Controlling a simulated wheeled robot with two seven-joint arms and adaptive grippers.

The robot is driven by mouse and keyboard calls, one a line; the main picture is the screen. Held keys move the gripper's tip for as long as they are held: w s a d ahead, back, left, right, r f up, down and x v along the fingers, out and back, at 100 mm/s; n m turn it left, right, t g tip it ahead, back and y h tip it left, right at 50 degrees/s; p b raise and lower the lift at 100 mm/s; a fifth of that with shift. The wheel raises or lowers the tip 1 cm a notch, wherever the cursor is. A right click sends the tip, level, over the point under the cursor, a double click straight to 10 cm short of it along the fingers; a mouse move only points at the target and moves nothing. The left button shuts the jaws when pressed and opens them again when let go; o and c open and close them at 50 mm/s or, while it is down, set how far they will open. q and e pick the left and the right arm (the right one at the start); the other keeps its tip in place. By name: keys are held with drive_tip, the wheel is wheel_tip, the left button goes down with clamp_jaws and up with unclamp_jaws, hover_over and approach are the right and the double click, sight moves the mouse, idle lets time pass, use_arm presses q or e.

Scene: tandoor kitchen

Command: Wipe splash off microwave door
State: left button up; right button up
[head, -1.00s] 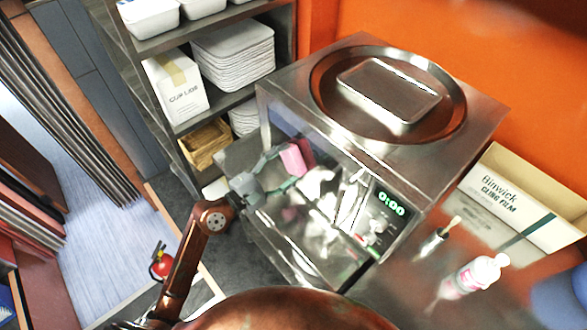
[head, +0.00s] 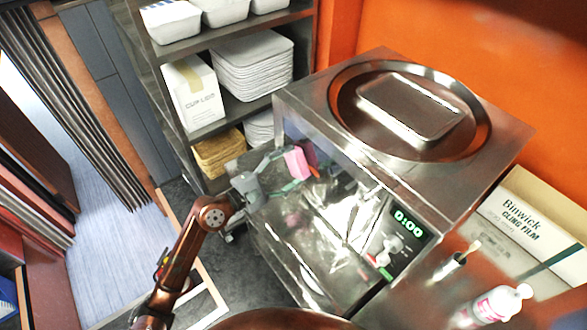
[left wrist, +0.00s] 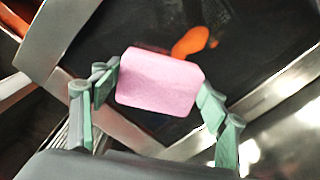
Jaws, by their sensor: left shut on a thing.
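The steel microwave (head: 420,180) stands on the counter with its dark, glossy door (head: 335,215) facing me. My left gripper (head: 284,170) is shut on a pink sponge (head: 298,163) near the upper left part of the door. In the left wrist view the green fingers grip the sponge (left wrist: 160,82) at both sides. An orange splash (left wrist: 192,42) shows on the dark door just beyond the sponge's far edge. I cannot tell whether the sponge touches the door. My right gripper is not in view.
A steel tray (head: 410,108) lies on a round dish on top of the microwave. A cling film box (head: 525,225) and a white bottle (head: 497,305) stand to the right. A shelf (head: 235,105) with white containers is behind on the left.

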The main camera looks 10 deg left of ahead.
use_arm(q)
drive_tip(key=shift+a, duration=0.1)
drive_tip(key=shift+b+v, duration=0.7)
drive_tip(key=shift+v, duration=2.25)
drive_tip(key=b+v, duration=0.2)
drive_tip(key=v, duration=0.1)
